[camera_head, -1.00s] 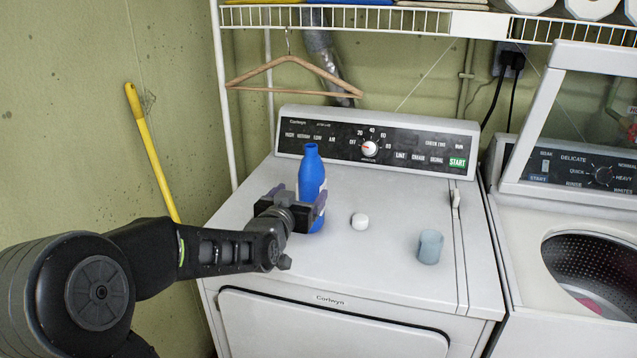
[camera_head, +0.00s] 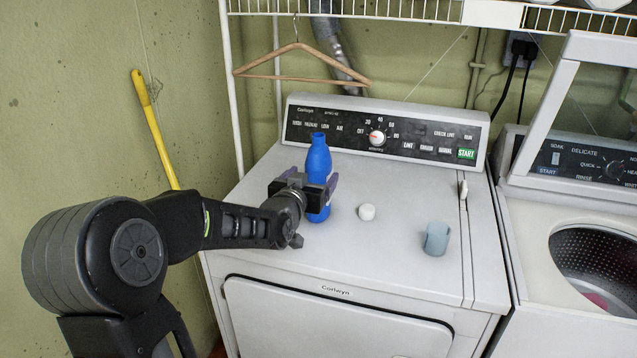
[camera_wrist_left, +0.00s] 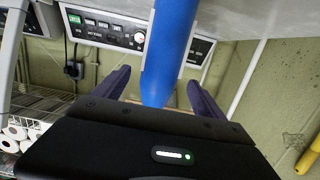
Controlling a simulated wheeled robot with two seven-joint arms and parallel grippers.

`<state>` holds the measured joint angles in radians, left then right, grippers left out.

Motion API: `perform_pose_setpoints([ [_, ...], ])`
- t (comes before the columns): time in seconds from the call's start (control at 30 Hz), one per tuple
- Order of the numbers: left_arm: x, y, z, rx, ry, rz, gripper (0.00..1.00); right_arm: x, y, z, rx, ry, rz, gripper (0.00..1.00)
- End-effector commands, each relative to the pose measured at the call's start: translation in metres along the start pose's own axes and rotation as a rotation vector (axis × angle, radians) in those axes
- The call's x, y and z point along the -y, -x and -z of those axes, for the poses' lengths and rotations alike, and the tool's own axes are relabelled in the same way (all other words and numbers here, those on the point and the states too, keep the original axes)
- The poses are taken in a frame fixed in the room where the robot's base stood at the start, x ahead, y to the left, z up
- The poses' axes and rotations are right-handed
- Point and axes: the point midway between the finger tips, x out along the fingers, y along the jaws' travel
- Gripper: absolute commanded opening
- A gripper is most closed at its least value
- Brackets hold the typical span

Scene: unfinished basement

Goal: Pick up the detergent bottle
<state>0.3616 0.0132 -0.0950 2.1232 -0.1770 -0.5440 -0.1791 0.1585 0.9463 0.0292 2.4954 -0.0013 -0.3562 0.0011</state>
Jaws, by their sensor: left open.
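The detergent bottle is a blue bottle (camera_head: 318,162) standing upright on top of the white dryer (camera_head: 275,235), left of its middle. My left gripper (camera_head: 326,190) is at the bottle's body, with its dark purple fingers on either side of it. The left wrist view shows the blue bottle (camera_wrist_left: 168,50) between the two spread fingers of the left gripper (camera_wrist_left: 158,92), with a gap on each side. The gripper body hides part of the bottle's lower left side in the head view. My right gripper is not in view.
A white cap (camera_head: 366,212) and a translucent blue-grey cup (camera_head: 437,239) stand on the dryer to the right. The control panel (camera_head: 385,134) rises behind. An open washer (camera_head: 575,220) is at right. A wire shelf with a wooden hanger (camera_head: 300,62) is above.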

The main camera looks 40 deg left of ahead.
Motion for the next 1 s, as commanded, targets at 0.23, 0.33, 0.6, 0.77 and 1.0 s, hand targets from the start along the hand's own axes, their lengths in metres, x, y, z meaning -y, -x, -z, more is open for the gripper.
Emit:
perform_pose_setpoints([
  [0.23,0.000,-0.017,0.003,0.003,-0.001,-0.001,0.81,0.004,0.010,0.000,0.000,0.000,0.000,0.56],
  [0.33,0.000,-0.032,0.004,0.003,-0.001,0.000,0.81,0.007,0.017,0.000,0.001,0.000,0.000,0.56],
  [0.6,0.000,-0.052,0.002,0.000,0.000,0.000,0.81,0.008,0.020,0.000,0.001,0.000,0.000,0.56],
  [0.77,0.000,-0.052,0.002,0.000,0.000,0.000,0.81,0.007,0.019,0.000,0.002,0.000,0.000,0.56],
  [1.0,0.000,-0.052,0.002,0.000,0.000,0.000,0.81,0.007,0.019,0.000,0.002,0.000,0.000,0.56],
])
